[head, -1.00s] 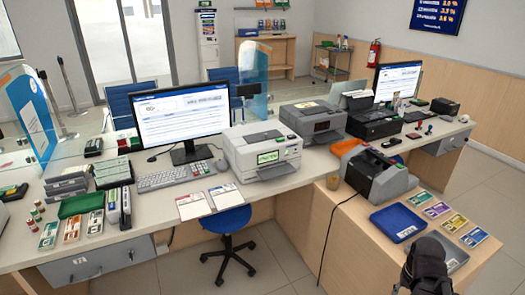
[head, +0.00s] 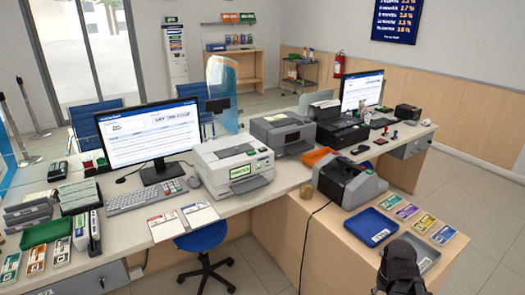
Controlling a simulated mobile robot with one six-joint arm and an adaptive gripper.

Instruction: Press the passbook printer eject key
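A white passbook printer (head: 233,170) with a green-lit display stands on the long counter, right of the monitor and keyboard. Small keys show near its display, but they are too small to tell which one is the eject key. A similar grey printer (head: 284,133) stands behind it to the right. My gripper (head: 396,288) is dark and sits at the bottom right, in front of the lower side counter and well apart from the printer. Its fingertips are not clear, so I cannot tell if it is open or shut.
The side counter holds a banknote-counter-like machine (head: 347,184), a blue tray (head: 370,227) and several coloured cards. A blue stool (head: 202,237) stands on the floor before the long counter. Two paper sheets (head: 165,226) lie left of the white printer. Floor at the right is clear.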

